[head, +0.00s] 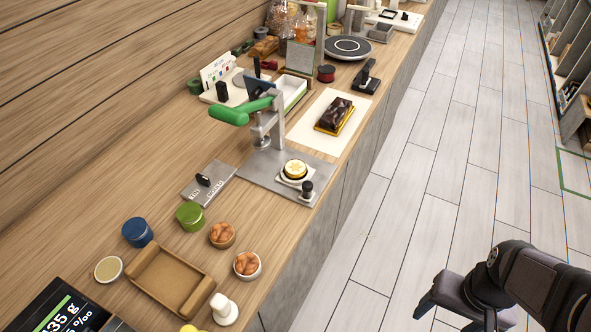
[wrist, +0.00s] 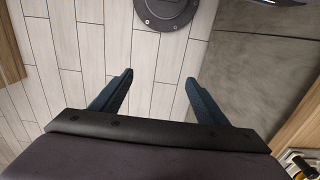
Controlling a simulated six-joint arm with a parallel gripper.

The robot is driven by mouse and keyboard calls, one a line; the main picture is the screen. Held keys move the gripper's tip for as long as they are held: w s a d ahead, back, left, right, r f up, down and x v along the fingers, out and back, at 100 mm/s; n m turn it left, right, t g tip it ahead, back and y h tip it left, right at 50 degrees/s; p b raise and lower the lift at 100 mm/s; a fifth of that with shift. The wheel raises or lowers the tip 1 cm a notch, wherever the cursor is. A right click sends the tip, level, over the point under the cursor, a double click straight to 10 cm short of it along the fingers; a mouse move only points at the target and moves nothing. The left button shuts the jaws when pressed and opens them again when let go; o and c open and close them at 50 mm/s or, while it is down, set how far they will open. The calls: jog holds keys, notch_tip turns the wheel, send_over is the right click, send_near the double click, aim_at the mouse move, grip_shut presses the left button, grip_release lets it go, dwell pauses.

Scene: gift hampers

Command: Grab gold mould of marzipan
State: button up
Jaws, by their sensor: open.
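Two small round moulds with orange-brown filling stand on the wooden counter in the head view. The one with the gold-brown rim (head: 222,235), which looks like the gold mould of marzipan, is beside a tan tray. The other mould (head: 247,265) has a pale, silvery rim and is nearer the counter edge. My gripper (head: 457,318) is at the lower right, over the floor and well away from the counter. In the wrist view my gripper (wrist: 158,85) is open with nothing between its fingers. The moulds are not seen there.
The tan tray (head: 172,281), a blue pot (head: 137,232), a green pot (head: 190,216) and a white knobbed stamp (head: 224,309) surround the moulds. A press with a green handle (head: 240,112) stands behind. The floor (head: 400,200) beside the counter is clear.

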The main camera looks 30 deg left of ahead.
jog(key=w+a+n+t+y, duration=0.2)
jog(key=w+a+n+t, duration=0.15)
jog(key=w+a, duration=0.45)
jog(key=w+a+n+t+y, duration=0.15)
jog(key=w+a+t, duration=0.3)
jog(key=w, duration=0.55)
jog(key=s+a+r+n+t+y, duration=0.1)
jog(key=a+r+n+y, duration=0.25)
jog(key=a, duration=0.65)
jog(key=a+r+n+t+y, duration=0.15)
jog(key=a+r+y, duration=0.3)
jog(key=a, duration=0.65)
jog(key=f+b, duration=0.2)
jog(key=s+a+f+y+b, duration=0.1)
jog(key=b, duration=0.1)
jog(key=a+f+n+y+b, duration=0.1)
jog(key=f+b, duration=0.1)
jog(key=shift+s+a+f+g+y, duration=0.15)
jog(key=shift+a+f+g+y, duration=0.1)
jog(key=shift+f+g, duration=0.1)
jog(key=shift+s+f+b, duration=0.1)
jog(key=shift+f+b, duration=0.15)
jog(key=shift+b, duration=0.35)
